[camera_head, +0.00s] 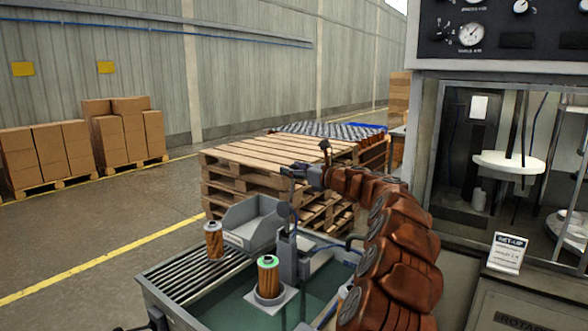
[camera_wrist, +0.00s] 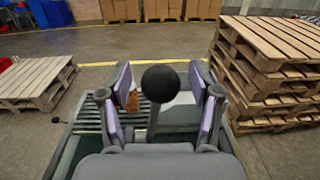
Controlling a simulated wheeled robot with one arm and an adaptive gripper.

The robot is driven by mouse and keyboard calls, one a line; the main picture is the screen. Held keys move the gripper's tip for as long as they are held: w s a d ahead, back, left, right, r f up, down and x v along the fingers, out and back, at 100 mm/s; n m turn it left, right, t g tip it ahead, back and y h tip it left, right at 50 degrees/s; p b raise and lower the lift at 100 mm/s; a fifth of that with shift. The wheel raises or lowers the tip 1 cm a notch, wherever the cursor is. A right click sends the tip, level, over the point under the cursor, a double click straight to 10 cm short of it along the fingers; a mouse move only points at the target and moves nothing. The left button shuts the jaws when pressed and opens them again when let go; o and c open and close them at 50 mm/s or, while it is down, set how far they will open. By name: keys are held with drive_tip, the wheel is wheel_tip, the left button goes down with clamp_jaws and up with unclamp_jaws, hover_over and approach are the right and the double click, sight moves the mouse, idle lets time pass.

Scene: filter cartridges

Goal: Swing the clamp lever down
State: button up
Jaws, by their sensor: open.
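The clamp (camera_head: 287,254) is a grey post at the back of the green-floored bench. Its lever appears raised, with a dark round knob (camera_head: 284,210) at the top. In the wrist view the black knob (camera_wrist: 160,84) sits between my spread fingers, with gaps on both sides. My gripper (camera_head: 289,186) is open and empty, close to the knob; its purple-padded fingers also show in the wrist view (camera_wrist: 162,96). A copper-coloured cartridge with a green top (camera_head: 268,277) stands upright in a square holder in front of the clamp. The lever's lower part is hard to make out.
Another cartridge (camera_head: 214,241) with a grey top stands on the roller rack (camera_head: 190,282) at left. Stacked pallets (camera_head: 240,178) stand behind the bench. A machine cabinet with a set-up card (camera_head: 507,253) is at right.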

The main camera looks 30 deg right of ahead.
clamp_jaws()
idle(0.6)
